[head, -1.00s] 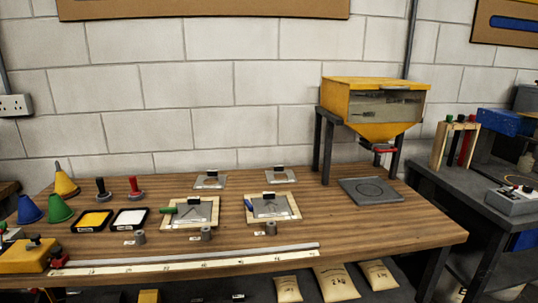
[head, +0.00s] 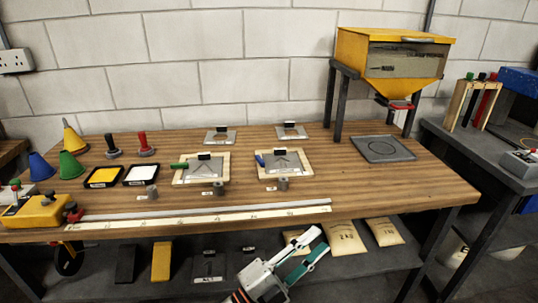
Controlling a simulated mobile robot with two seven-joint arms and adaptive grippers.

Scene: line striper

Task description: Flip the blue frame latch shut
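The blue latch (head: 260,160) is a short blue bar at the left edge of the right-hand light wooden frame (head: 313,162). It lies slanted along the frame's left side, and I cannot tell from here whether it is open or shut. A grey stencil plate (head: 290,161) with an arrow-like mark lies within that frame. My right gripper is not in view.
A second wooden frame (head: 178,181) with a green latch (head: 179,165) lies to the left. Small grey weights (head: 283,183) and a long metal rail (head: 205,210) lie in front of the frames. A yellow hopper (head: 398,50) stands at the back right.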

